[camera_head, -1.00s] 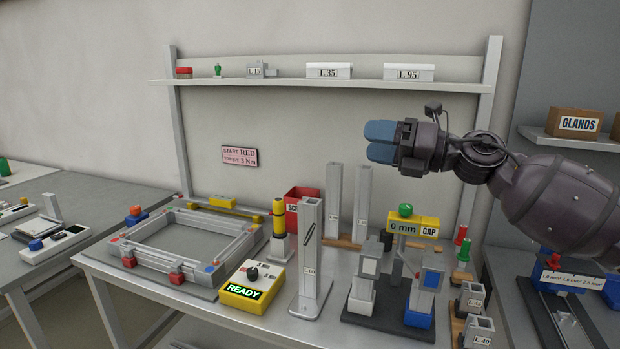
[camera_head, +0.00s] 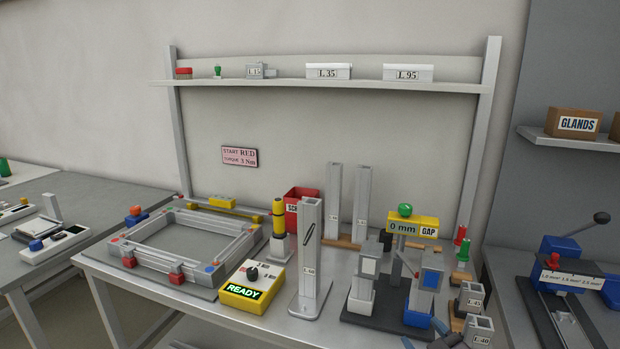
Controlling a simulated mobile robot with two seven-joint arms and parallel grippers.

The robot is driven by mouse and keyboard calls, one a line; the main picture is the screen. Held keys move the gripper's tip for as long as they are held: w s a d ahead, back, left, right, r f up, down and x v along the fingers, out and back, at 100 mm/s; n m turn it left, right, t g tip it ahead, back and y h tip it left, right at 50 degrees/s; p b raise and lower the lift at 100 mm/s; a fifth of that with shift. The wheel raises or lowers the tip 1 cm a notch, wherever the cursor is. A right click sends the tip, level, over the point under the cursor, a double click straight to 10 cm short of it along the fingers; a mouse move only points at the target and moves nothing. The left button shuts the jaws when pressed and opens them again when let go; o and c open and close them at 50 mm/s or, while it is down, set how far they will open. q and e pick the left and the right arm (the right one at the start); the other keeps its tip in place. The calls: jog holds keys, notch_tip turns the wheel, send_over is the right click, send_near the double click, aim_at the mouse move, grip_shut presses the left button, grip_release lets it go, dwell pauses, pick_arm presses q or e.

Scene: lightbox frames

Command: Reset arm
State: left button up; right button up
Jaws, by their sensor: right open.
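My right gripper (camera_head: 424,335) shows only in part at the bottom edge of the head view. Its blue fingertips are apart and nothing shows between them. The rest of my right arm is out of frame. My left gripper is not in view.
The bench holds an aluminium frame (camera_head: 150,252), a yellow READY box (camera_head: 243,292), an upright profile (camera_head: 311,250) and a yellow 0 mm GAP gauge (camera_head: 413,226). Small L 45 and L 40 blocks (camera_head: 478,330) stand right.

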jog(key=s+d+f+m+g+h, duration=0.2)
jog(key=s+f+m, duration=0.1)
jog(key=s+f, duration=0.7)
jog(key=s+d+f+m+g+h, duration=0.2)
jog(key=s+f, duration=0.7)
jog(key=s, duration=0.5)
jog(key=shift+s+d+f+m+g, duration=0.4)
jog(key=shift+d+m+g, duration=0.25)
jog(key=shift+m, duration=0.25)
jog(key=shift+w+r, duration=0.1)
